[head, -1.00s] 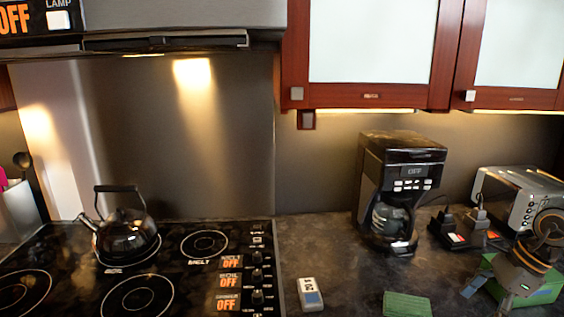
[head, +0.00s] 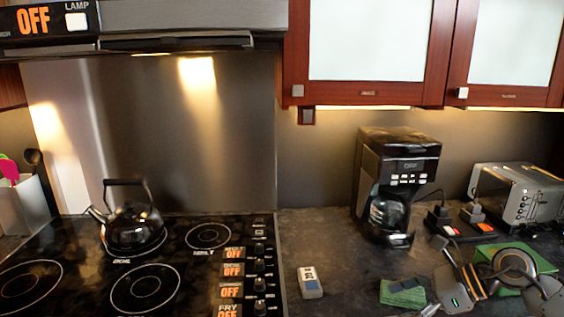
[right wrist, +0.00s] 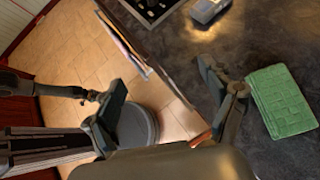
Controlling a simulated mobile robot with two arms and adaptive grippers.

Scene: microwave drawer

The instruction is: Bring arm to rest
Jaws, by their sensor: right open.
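My right arm comes in at the lower right of the head view, over the counter. Its gripper (head: 415,297) is beside a green pad (head: 402,297), and one finger overlaps the pad in the picture. In the right wrist view the right gripper (right wrist: 160,78) has its fingers wide apart with nothing between them. The gap looks down on the counter's front edge and the floor. The green pad (right wrist: 282,100) lies on the counter right of the fingers. My left gripper is not seen.
A small white-and-grey box (head: 310,282) lies on the counter (head: 340,250). A coffee maker (head: 395,185), a toaster (head: 520,192) and another green item (head: 525,256) stand farther back or right. A kettle (head: 132,225) sits on the stove at left.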

